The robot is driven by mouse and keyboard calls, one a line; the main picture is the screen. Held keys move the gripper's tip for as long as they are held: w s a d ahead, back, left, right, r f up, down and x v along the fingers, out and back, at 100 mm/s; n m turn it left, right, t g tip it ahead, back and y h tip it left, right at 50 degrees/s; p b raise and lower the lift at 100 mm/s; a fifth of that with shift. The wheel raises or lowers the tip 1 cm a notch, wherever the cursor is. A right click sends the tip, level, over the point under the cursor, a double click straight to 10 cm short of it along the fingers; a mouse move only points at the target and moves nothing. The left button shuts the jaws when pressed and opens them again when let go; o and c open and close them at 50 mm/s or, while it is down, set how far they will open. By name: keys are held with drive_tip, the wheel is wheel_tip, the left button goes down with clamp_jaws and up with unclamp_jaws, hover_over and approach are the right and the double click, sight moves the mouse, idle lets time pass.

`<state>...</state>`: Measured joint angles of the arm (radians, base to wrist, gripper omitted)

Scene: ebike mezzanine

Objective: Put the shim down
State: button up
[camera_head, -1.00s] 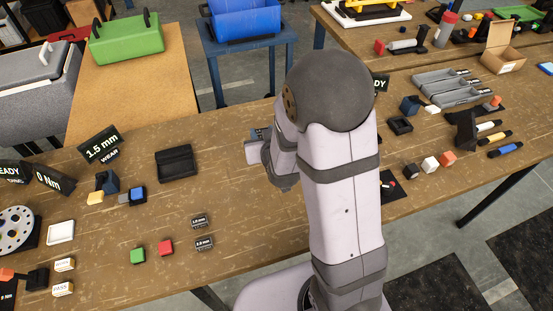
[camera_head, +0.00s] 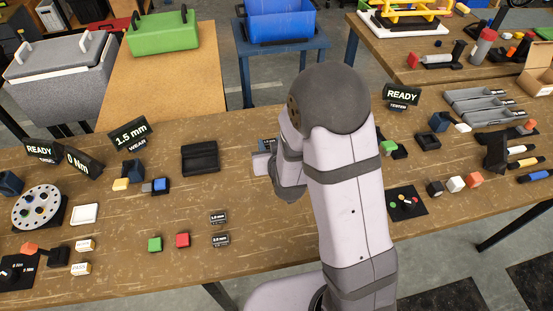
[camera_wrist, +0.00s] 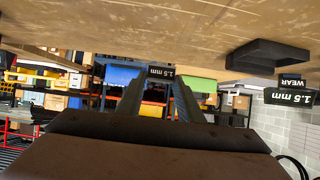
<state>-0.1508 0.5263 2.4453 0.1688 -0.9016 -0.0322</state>
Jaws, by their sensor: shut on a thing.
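My gripper (camera_wrist: 155,90) is shut on a small dark shim tagged 1.5 mm (camera_wrist: 160,72), which shows between the fingertips in the wrist view. That view is upside down, with the wooden table top across its upper part. The shim appears held clear of the table. In the head view my arm hides the fingertips and most of the held shim. Two similar small black tagged pieces, the nearer (camera_head: 221,240) and the farther (camera_head: 218,217), lie on the table, left of my arm.
A dark shallow tray (camera_head: 200,172) lies left of my gripper; it also shows in the wrist view (camera_wrist: 268,55). A 1.5 mm WEAR sign (camera_head: 131,134) stands left of it. Bare table lies between tray and arm.

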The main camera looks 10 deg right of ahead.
drive_tip(key=shift+f, duration=1.7)
drive_tip(key=shift+f, duration=0.1)
drive_tip(key=shift+f+p, duration=0.5)
drive_tip(key=shift+f, duration=1.3)
drive_tip(key=shift+f, duration=0.2)
drive_tip(key=o, duration=1)
drive_tip(key=shift+o, duration=0.2)
drive_tip(key=shift+r, duration=0.15)
